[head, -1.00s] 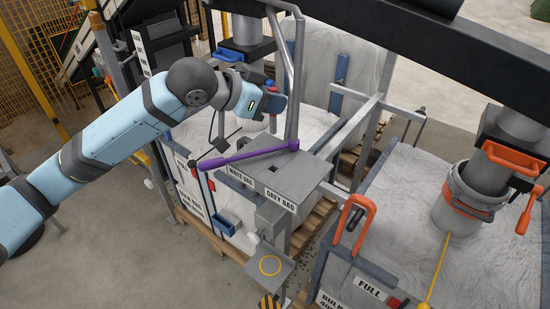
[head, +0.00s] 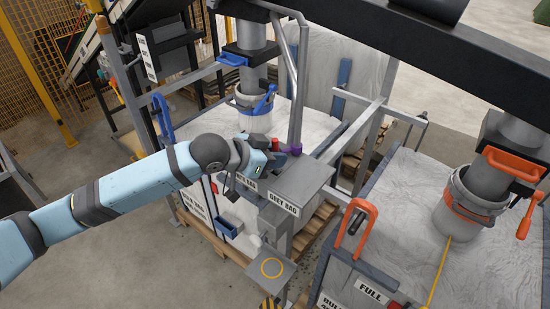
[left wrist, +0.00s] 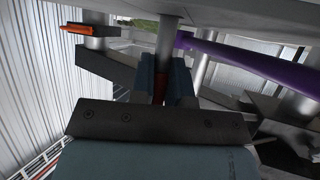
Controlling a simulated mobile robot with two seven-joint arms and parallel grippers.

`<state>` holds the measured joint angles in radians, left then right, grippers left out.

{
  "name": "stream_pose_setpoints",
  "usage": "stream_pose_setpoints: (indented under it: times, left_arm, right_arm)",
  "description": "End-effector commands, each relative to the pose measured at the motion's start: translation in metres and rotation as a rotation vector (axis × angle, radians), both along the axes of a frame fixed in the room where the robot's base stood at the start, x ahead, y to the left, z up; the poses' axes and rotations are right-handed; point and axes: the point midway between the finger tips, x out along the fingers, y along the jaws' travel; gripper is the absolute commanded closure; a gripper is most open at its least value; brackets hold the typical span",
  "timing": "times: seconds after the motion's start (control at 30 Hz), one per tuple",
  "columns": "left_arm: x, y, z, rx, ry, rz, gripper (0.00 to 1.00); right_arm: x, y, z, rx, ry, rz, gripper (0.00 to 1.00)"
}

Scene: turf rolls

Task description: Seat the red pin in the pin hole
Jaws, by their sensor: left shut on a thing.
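My left gripper (head: 277,155) is shut on the red pin (head: 275,143), whose red top shows just above the fingers in the head view. In the left wrist view the red pin (left wrist: 160,86) stands between the two blue-grey fingers (left wrist: 164,78). The gripper is at the left part of the grey box top (head: 303,181), beside the purple lever (head: 292,150). The lever is mostly hidden behind the gripper in the head view; in the wrist view the purple lever (left wrist: 250,63) runs off to the right. The pin hole is hidden. My right gripper is not in view.
A grey upright pipe (head: 297,90) stands just behind the gripper. A blue-ringed spout (head: 255,95) stands behind it over a white bag. An orange handle (head: 355,225) and a bag with an orange-clamped spout (head: 470,200) are at right. A yellow-ringed plate (head: 271,269) is in front.

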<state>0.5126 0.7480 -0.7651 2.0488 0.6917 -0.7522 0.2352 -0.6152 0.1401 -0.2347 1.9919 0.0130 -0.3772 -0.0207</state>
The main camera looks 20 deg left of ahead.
Motion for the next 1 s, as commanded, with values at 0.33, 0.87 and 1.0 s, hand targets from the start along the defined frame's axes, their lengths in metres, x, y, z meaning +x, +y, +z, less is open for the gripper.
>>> stream_pose_setpoints:
  times: [0.33,0.87,1.0]
  left_arm:
    - [-0.003,-0.001,-0.011,0.007,0.022,-0.001,0.58]
    - [-0.04,0.035,0.018,0.007,0.014,-0.001,0.58]
    - [-0.059,0.052,0.033,0.007,0.013,0.0,0.58]
  right_arm:
    - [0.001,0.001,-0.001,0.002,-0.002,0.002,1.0]
    - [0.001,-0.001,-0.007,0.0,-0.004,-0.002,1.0]
    - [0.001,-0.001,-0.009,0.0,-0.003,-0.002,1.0]
